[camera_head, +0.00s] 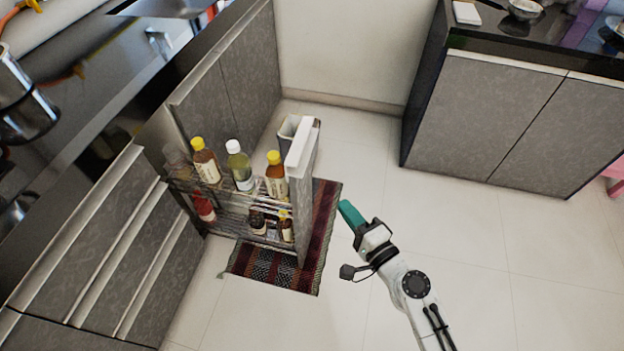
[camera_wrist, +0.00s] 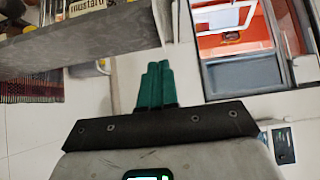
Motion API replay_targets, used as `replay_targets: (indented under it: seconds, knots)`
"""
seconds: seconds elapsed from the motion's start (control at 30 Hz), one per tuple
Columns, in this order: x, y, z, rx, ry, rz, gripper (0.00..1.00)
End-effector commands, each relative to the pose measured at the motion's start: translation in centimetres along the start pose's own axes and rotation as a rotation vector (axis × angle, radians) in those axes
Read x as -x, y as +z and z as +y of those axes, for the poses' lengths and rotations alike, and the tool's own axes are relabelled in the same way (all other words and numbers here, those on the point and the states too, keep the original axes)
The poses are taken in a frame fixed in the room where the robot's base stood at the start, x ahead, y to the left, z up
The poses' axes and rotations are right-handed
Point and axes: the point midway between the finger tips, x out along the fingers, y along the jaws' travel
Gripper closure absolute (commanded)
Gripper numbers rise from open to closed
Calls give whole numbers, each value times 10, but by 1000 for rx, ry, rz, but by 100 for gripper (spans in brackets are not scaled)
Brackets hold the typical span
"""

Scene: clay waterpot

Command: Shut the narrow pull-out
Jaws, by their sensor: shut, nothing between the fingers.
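The narrow pull-out (camera_head: 303,190) stands open from the left cabinet run in the head view, its tall grey front facing right. Its wire racks hold several bottles, some with yellow caps (camera_head: 274,157). My gripper (camera_head: 350,213), with green fingers, is to the right of the front and apart from it. The fingers are together and empty. In the wrist view the green fingers (camera_wrist: 157,85) are close side by side. A grey panel edge (camera_wrist: 80,40) lies at upper left there, with labelled containers behind it, likely the pull-out.
A striped rug (camera_head: 325,215) lies under and beside the pull-out. A grey cabinet with a dark top (camera_head: 490,115) stands at the right. An orange and white open unit (camera_wrist: 235,45) shows in the wrist view. The tiled floor between is clear.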

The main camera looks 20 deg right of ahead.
Motion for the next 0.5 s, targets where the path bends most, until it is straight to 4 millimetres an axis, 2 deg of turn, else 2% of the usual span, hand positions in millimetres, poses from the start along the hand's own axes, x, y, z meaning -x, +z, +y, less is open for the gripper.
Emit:
replay_targets:
  seconds: [0.1,0.4,0.5]
  knots:
    - [-24,0,-4,0,-3,-1,100]
    - [-81,1,-2,2,-1,-3,100]
    - [-90,14,-2,1,1,-4,100]
